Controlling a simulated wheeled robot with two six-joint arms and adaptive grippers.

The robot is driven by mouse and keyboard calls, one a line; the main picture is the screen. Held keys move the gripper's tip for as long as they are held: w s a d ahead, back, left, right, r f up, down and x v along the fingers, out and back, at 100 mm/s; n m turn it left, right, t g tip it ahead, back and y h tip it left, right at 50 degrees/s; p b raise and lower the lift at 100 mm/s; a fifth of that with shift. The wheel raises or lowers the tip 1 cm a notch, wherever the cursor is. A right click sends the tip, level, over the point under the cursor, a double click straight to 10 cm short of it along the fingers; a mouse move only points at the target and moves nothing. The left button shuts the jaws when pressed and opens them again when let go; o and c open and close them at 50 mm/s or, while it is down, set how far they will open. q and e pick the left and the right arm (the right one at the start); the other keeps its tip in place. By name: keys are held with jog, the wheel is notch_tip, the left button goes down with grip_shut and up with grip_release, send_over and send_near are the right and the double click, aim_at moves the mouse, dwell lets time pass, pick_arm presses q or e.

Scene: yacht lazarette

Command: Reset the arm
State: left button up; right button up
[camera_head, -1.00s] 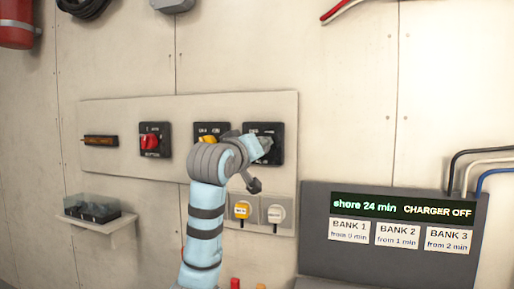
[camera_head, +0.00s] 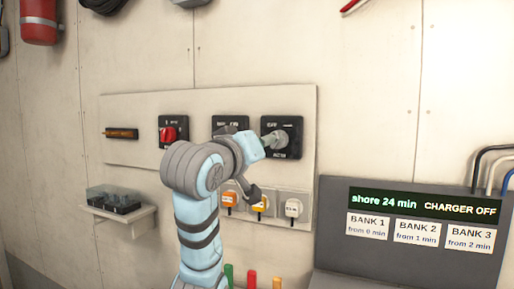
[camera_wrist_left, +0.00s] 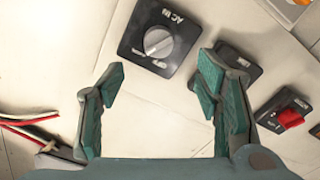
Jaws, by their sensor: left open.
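My left arm comes up from the bottom in the head view. Its left gripper (camera_head: 268,141) is in front of the rightmost black rotary switch (camera_head: 290,150) on the wall panel. In the left wrist view the left gripper (camera_wrist_left: 158,78) is open, with its teal fingers spread and nothing between them. The switch, marked AC IN, shows there with its grey knob (camera_wrist_left: 158,42) beyond the fingertips, apart from them. My right gripper is in neither view.
A switch with a red knob (camera_head: 169,134) and another black switch (camera_head: 231,121), partly hidden, are on the panel (camera_head: 135,106). Plugs sit below it. A shelf (camera_head: 140,213) is at left. A grey charger console (camera_head: 335,225) reading "CHARGER OFF" stands at right.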

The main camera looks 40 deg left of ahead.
pick_arm(q)
jog(key=shift+v, duration=1.15)
